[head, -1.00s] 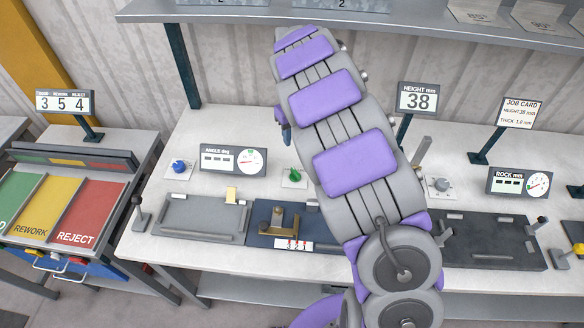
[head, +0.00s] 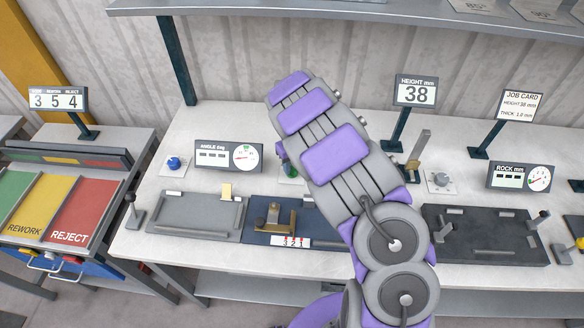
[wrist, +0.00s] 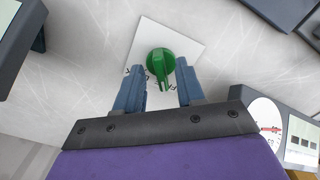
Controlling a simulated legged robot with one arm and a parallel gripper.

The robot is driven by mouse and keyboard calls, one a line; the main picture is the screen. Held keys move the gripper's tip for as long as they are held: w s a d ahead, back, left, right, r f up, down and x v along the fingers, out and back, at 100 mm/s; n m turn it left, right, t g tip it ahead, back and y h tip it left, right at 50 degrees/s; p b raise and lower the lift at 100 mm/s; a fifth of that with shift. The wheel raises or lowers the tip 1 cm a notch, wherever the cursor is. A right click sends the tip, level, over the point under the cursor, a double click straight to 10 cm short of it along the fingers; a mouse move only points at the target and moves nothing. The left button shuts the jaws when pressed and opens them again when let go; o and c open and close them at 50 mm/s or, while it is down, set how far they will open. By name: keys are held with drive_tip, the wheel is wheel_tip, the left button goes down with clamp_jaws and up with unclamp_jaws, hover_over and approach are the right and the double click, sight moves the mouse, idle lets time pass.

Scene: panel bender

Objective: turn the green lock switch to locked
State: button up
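The green lock switch (wrist: 160,62) is a round knob with a raised grip on a white square plate (wrist: 190,38), seen in the wrist view. In the head view the switch (head: 290,170) is mostly hidden behind my arm. My gripper (wrist: 160,82) is open, its two blue fingers apart on either side of the knob's near part. The fingertips look close to the knob, with gaps on both sides. I cannot tell whether they are level with it. The marks on the plate are partly hidden and too small to read.
The angle display (head: 228,156) stands left of the switch, and a blue knob (head: 173,164) is farther left. The height sign (head: 415,92) and a grey knob (head: 440,181) are on the right. A shelf (head: 330,12) overhangs the back of the bench.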

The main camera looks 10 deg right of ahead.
drive_tip(key=shift+d+f, duration=0.2)
drive_tip(key=shift+f, duration=0.45)
drive_tip(key=shift+a, duration=0.4)
drive_tip(key=shift+c, duration=1.1)
drive_tip(key=shift+d, duration=0.2)
clamp_jaws()
